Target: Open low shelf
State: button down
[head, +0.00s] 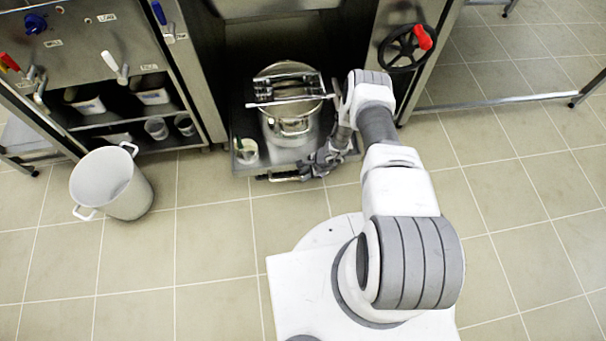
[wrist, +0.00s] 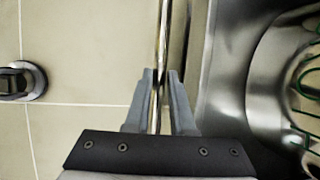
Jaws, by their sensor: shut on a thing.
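The low shelf (head: 243,128) is a dark pull-out platform in the middle of the head view. It sticks out from under the counter. A bar handle (head: 284,178) runs along its front edge. My gripper (head: 308,171) is at the right part of this handle. In the wrist view my gripper (wrist: 160,76) has its two fingers on either side of the thin handle bar (wrist: 163,35), shut on it. The arm hides part of the shelf's right side.
A large steel pot (head: 290,128) stands on the shelf, with a small light container (head: 246,151) at front left. A white pot (head: 112,184) stands on the floor at left. A black valve wheel (head: 405,50) is at the right. Tiled floor before the shelf is clear left of my base.

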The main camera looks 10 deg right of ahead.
jog(key=shift+s, duration=0.4)
jog(key=c, duration=0.8)
grip_release()
jog(key=shift+o, duration=0.2)
jog(key=shift+w, duration=0.1)
jog(key=p+v, duration=0.7)
jog(key=v, duration=1)
jog(key=shift+r+p, duration=0.15)
jog(key=shift+p, duration=0.25)
jog(key=shift+d, duration=0.15)
